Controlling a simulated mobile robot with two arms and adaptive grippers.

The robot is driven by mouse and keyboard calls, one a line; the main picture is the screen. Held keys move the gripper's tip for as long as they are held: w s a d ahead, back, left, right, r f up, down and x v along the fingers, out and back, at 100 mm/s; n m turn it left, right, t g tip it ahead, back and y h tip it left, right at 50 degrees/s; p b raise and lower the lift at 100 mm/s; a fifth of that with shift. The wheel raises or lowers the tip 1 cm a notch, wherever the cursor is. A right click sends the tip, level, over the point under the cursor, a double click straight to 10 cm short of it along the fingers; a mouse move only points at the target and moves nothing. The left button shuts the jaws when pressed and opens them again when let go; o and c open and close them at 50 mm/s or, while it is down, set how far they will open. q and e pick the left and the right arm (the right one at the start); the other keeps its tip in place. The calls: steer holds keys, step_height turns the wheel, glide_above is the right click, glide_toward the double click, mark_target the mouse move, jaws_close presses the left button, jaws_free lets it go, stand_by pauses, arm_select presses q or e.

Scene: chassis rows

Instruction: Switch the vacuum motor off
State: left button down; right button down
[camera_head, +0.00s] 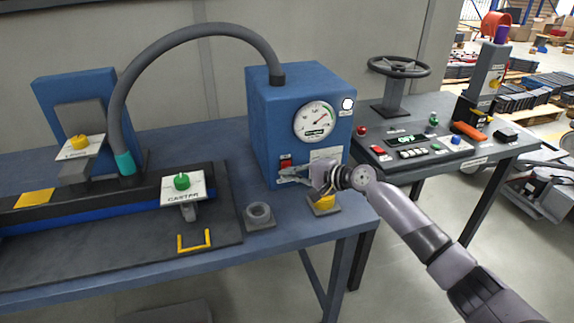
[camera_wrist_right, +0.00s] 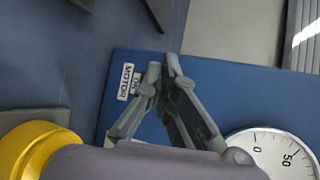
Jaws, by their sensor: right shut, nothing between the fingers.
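The vacuum motor unit is a blue box (camera_head: 268,120) on the blue bench, with a gauge and a hose. A small red switch (camera_head: 286,161) sits low on its front face. In the right wrist view a white label reading MOTOR (camera_wrist_right: 125,82) shows on the blue panel. My right gripper (camera_head: 282,177) is shut and empty, its tips close to the front face, just below the red switch. In the right wrist view its fingertips (camera_wrist_right: 164,66) cover most of the switch area, so the switch's position and any contact cannot be told. My left gripper is not in view.
A yellow knob (camera_head: 324,203) stands on the bench right below my right wrist. A grey ring fitting (camera_head: 259,213) lies to its left. A green knob (camera_head: 182,182) is on a white plate further left. A control table with a handwheel (camera_head: 399,67) stands to the right.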

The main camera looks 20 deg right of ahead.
steer(key=shift+w, duration=0.1)
stand_by(0.6)
steer(key=shift+w, duration=0.35)
steer(key=shift+w+r, duration=0.1)
steer(key=shift+w, duration=0.2)
stand_by(0.7)
steer(key=shift+s, duration=0.1)
steer(key=shift+s+p, duration=0.55)
steer(key=shift+s, duration=0.15)
